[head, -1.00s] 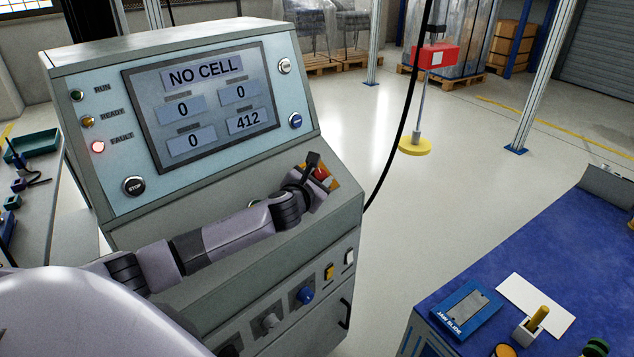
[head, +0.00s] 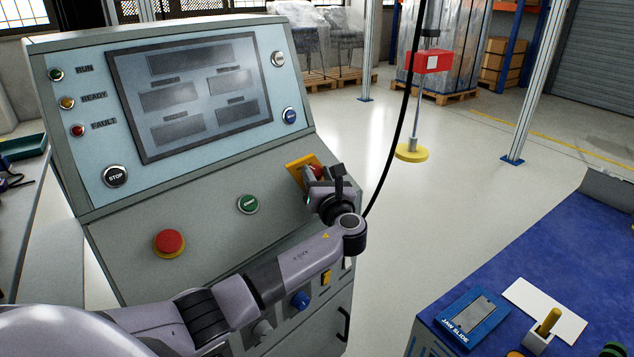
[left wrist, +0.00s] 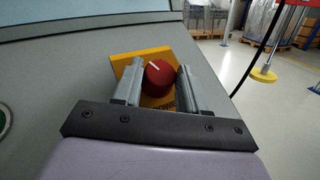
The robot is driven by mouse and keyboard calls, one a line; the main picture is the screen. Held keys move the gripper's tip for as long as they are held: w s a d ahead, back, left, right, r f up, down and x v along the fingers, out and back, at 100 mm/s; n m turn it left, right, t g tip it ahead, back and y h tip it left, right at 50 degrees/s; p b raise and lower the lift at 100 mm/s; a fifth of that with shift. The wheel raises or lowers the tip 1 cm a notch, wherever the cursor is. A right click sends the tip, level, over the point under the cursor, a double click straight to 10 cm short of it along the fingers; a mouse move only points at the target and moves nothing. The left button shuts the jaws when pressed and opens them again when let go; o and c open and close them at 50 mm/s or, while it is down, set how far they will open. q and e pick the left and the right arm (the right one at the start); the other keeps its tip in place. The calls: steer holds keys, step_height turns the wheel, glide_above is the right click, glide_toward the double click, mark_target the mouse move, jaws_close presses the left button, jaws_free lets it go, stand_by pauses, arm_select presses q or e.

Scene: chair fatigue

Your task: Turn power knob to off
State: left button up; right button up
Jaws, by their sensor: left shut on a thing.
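The red power knob (head: 314,172) sits on a yellow plate (head: 297,168) at the right of the console's sloped panel. In the left wrist view the knob (left wrist: 158,80) shows a white mark pointing to the upper left. My left gripper (head: 318,183) is at the knob, with a finger on each side of it in the left wrist view (left wrist: 158,84); it is shut on it. In the head view the gripper hides part of the knob. The console display (head: 190,92) is dark, with no readings, and the fault lamp (head: 78,130) is unlit.
A red mushroom button (head: 169,242) and a green button (head: 248,204) sit left of the knob. A black cable (head: 403,120) hangs just right of the console. A blue-topped bench (head: 560,240) stands at the right, with open floor between.

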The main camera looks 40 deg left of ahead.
arm_select(q)
steer(key=shift+n+g+y, duration=0.5)
steer(key=o, duration=1)
steer(key=shift+w, duration=0.1)
steer(key=shift+o, duration=0.2)
steer(key=shift+d, duration=0.1)
steer(key=v, duration=0.7)
